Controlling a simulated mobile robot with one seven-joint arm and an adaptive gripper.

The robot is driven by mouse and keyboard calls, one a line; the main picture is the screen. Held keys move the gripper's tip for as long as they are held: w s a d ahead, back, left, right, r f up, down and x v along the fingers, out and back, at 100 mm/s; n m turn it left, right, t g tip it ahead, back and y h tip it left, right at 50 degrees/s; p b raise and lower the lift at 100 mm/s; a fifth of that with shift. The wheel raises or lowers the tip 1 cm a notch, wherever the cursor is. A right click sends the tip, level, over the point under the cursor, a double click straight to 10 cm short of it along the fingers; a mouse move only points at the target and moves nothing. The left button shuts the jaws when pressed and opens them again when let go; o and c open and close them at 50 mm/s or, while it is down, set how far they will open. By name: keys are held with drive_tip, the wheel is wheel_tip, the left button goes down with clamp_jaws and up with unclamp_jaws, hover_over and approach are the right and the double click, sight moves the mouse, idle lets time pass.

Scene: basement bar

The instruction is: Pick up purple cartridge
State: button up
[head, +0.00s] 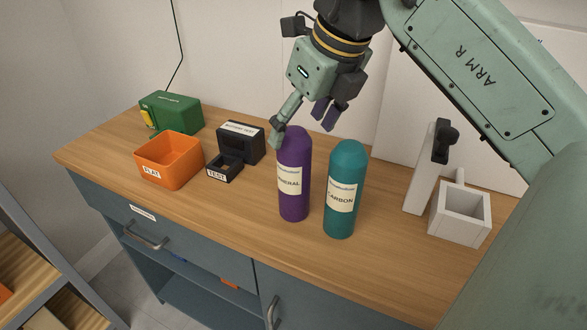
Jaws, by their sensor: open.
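The purple cartridge (294,185) stands upright on the wooden counter (240,215). It has a rounded top and a pale label, of which I can read "...NERAL". My gripper (302,130) is open and empty, at the height of the cartridge's top. One finger overlaps the left edge of the top in the head view, and the other finger shows to the upper right. I cannot tell whether either finger touches it.
A teal cartridge labelled "CARBON" (344,190) stands close on the right. An orange bin labelled "FLAT" (170,160), a black "TEST" box (240,143) and a green box (171,112) stand left. A white holder (459,213) stands right. The front middle counter is clear.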

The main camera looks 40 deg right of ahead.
sight(294, 176)
drive_tip(key=shift+a+p+x, duration=0.2)
drive_tip(key=shift+p+x, duration=0.95)
drive_tip(key=shift+x, duration=2.2)
drive_tip(key=shift+w, duration=0.1)
drive_tip(key=c, duration=1.5)
drive_tip(key=shift+c, duration=0.2)
drive_tip(key=shift+r, duration=0.15)
